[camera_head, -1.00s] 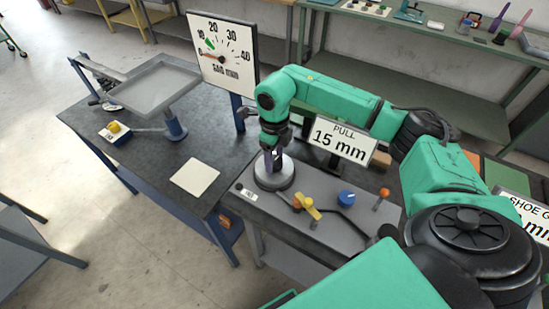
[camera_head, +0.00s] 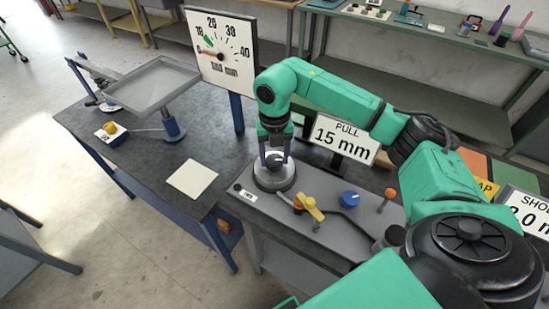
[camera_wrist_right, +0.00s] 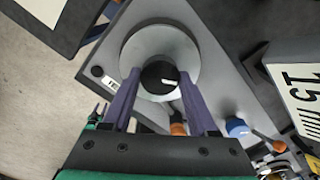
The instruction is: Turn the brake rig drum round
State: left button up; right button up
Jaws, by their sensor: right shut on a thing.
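The brake rig drum (camera_head: 272,181) is a round light-grey disc on the near left part of the grey rig bench. It also shows in the right wrist view (camera_wrist_right: 145,40), with a dark round knob (camera_wrist_right: 160,75) bearing a white mark at its centre. My right gripper (camera_head: 275,160) points down over the drum, its purple fingers one on each side of the knob. It is shut on that knob; the exact contact is partly hidden. In the wrist view the fingers (camera_wrist_right: 160,84) straddle the knob. My left gripper is not in view.
The rig bench also holds an orange-and-yellow lever (camera_head: 310,206), a blue knob (camera_head: 349,199) and an orange-topped lever (camera_head: 388,197). A "PULL 15 mm" sign (camera_head: 342,138) stands behind. The left table has a grey tray (camera_head: 158,84), a pale square (camera_head: 191,179) and a dial (camera_head: 221,50).

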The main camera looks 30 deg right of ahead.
jog(key=m, duration=0.3)
jog(key=shift+w+r+m+b, duration=0.15)
jog(key=shift+r+m+b, duration=0.05)
jog(key=shift+m+b, duration=0.1)
jog(key=shift+m, duration=2)
jog(key=shift+r, duration=0.1)
jog(key=o, duration=1.1)
jog(key=shift+o, duration=1.3)
